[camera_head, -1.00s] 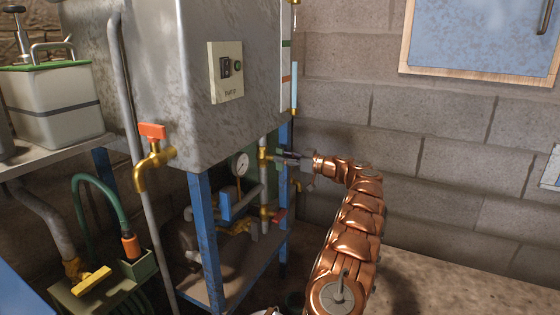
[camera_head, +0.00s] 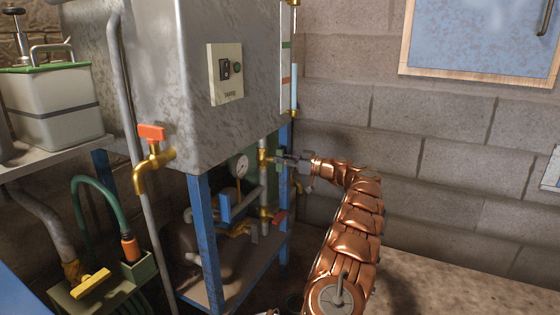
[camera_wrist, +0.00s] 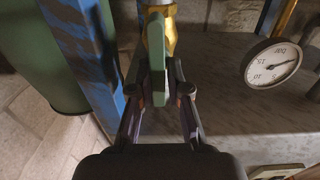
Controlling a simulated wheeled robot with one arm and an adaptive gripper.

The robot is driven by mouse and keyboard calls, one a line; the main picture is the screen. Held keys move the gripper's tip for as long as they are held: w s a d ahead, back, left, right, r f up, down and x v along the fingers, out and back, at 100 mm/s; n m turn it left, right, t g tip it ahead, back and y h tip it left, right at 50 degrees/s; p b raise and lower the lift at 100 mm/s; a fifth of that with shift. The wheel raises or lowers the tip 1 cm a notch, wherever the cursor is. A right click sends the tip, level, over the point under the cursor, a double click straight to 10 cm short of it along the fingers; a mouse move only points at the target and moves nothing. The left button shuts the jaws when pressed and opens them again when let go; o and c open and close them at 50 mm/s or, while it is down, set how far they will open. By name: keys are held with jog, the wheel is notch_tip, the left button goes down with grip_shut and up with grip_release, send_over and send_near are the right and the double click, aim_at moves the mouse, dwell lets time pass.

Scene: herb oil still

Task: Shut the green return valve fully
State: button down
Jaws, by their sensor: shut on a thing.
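The green valve handle (camera_wrist: 160,62) stands between the two fingers of my gripper (camera_wrist: 161,92) in the wrist view, seen nearly edge-on. My gripper is shut on this handle. The brass valve body (camera_wrist: 152,32) shows just beyond the handle, on a pipe. In the head view my gripper (camera_head: 288,158) reaches left to the brass fitting (camera_head: 263,158) on the upright pipe under the steel tank. There the fingers mostly hide the green handle, and its exact angle to the pipe cannot be told.
A pressure gauge (camera_head: 242,166) sits left of the valve. A red-handled valve (camera_head: 278,217) is lower on the same pipework. Blue frame posts (camera_head: 203,240) stand close by, and the steel tank (camera_head: 185,90) overhangs. Open floor lies to the right by the block wall.

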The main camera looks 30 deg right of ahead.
jog(key=shift+a, duration=0.25)
jog(key=shift+w+y, duration=0.1)
jog(key=shift+y, duration=0.2)
jog(key=shift+p, duration=0.3)
jog(key=m+p, duration=0.1)
jog(key=m, duration=0.2)
jog(key=shift+w+d+r+p, duration=0.1)
jog(key=shift+d+r+p, duration=0.1)
jog(key=shift+p, duration=0.2)
jog(key=m+p, duration=0.1)
jog(key=m, duration=0.1)
jog(key=m+p, duration=0.1)
jog(key=m, duration=0.2)
jog(key=shift+w+d+f+p, duration=0.1)
jog(key=shift+d+f+p, duration=0.1)
jog(key=shift+p, duration=0.2)
jog(key=shift+w+d+f+m+p, duration=0.15)
jog(key=shift+m+p, duration=0.8)
jog(key=shift+m, duration=0.7)
jog(key=shift+s+f+m+p, duration=0.15)
jog(key=shift+m+p, duration=0.8)
jog(key=shift+m, duration=0.65)
jog(key=shift+w+d+f+m+p, duration=0.15)
jog(key=shift+m+p, duration=0.8)
jog(key=shift+m, duration=0.7)
jog(key=shift+a, duration=0.1)
jog(key=shift+f, duration=0.1)
